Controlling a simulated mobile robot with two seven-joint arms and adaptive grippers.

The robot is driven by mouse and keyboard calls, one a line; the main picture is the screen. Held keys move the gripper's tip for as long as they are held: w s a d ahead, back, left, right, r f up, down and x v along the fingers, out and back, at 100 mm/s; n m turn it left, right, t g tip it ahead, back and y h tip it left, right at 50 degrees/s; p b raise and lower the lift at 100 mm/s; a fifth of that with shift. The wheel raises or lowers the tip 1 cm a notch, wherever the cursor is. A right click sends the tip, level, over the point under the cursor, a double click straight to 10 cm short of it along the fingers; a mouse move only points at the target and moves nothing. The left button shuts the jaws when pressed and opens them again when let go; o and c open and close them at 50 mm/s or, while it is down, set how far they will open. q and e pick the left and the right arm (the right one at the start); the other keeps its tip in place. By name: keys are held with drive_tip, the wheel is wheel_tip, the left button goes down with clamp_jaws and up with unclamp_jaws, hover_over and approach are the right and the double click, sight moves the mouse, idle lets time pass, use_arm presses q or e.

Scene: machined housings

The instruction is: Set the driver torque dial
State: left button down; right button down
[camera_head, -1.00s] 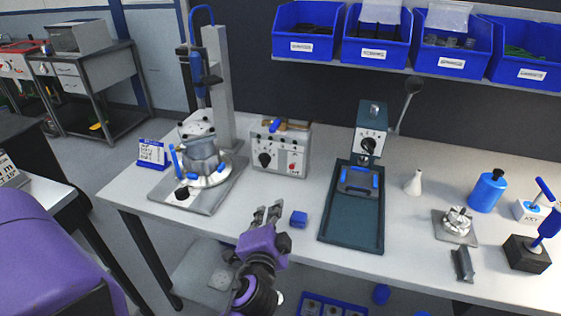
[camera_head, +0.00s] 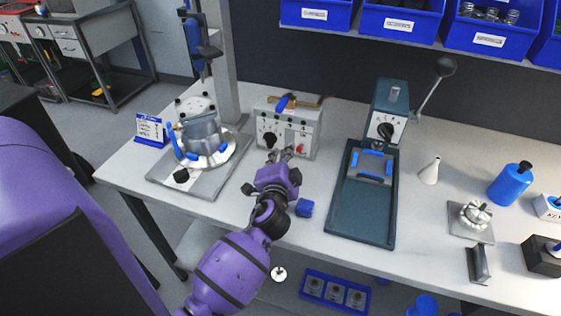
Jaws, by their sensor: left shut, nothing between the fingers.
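A grey control box (camera_head: 305,130) stands at the back of the bench. Its front has a black dial (camera_head: 270,139) on the left and a red button (camera_head: 301,149) on the right. A driver (camera_head: 200,52) hangs on a column left of the box, above a round machined housing (camera_head: 201,140). My left gripper (camera_head: 279,154) is in front of the box, just below and right of the black dial. It is shut and empty. Whether its tips touch the box front I cannot tell. My right gripper is out of view.
A dark green press (camera_head: 362,205) with its own black knob stands right of the box. A small blue block (camera_head: 304,207) lies on the bench between them and the front edge. Blue bins (camera_head: 400,28) hang above. A white bottle (camera_head: 430,170) stands farther right.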

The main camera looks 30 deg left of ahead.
use_arm(q)
drive_tip(key=shift+x, duration=0.9)
drive_tip(key=shift+w+a, duration=0.15)
drive_tip(key=shift+w, duration=0.1)
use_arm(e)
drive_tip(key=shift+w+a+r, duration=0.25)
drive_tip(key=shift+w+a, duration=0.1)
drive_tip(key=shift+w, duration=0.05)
use_arm(q)
drive_tip(key=shift+f, duration=0.1)
drive_tip(key=shift+s+a+f, duration=0.1)
drive_tip(key=shift+f, duration=0.15)
drive_tip(key=shift+m+b, duration=0.3)
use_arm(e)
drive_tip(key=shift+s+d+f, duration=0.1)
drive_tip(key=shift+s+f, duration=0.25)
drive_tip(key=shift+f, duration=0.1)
